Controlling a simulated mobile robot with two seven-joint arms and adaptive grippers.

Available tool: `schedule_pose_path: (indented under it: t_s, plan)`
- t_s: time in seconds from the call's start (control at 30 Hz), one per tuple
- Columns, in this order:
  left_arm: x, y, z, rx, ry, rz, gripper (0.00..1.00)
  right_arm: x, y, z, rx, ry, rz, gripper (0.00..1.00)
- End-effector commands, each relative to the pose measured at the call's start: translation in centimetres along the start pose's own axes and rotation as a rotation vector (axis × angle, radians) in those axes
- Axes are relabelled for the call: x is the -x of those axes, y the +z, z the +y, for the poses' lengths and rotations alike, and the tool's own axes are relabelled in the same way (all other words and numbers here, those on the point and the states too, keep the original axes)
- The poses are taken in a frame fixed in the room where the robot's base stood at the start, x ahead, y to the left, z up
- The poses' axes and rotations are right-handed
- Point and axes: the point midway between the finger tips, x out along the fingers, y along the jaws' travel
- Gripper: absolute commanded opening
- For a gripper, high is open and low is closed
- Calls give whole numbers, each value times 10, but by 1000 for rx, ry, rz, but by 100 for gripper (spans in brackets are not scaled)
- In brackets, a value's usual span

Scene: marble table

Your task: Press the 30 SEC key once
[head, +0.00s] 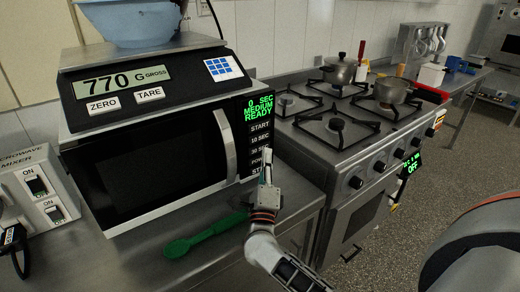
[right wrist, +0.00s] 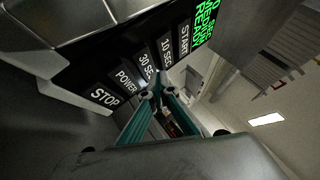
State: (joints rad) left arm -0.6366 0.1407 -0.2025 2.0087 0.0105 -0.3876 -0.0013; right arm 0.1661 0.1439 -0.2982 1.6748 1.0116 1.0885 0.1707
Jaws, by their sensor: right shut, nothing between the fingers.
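The microwave (head: 160,165) stands on the steel counter, its key column on the right of its front. The 30 SEC key (head: 260,150) is between 10 SEC and POWER; it also shows in the right wrist view (right wrist: 147,65). The green display (head: 259,107) reads 0 SEC, MEDIUM, READY. My right gripper (head: 266,172) is shut and empty, its tips in front of the lower keys in the head view. In the right wrist view the tips (right wrist: 152,92) are close to the 30 SEC key; I cannot tell whether they touch it. My left gripper is not in view.
A scale (head: 145,85) reading 770 g sits on the microwave with a blue bowl (head: 130,22). A green spoon (head: 205,235) lies on the counter before the microwave. A stove (head: 345,130) with two pots stands to the right. A switch box (head: 38,190) is at the left.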

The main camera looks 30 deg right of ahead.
Motion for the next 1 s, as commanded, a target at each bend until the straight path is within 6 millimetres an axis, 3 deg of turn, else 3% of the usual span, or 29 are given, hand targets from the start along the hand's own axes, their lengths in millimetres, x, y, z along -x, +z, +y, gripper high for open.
schedule_pose_path:
  t_s: [1.0]
  plan:
    - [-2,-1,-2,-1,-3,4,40,-12,6,4,-2,-6,5,0]
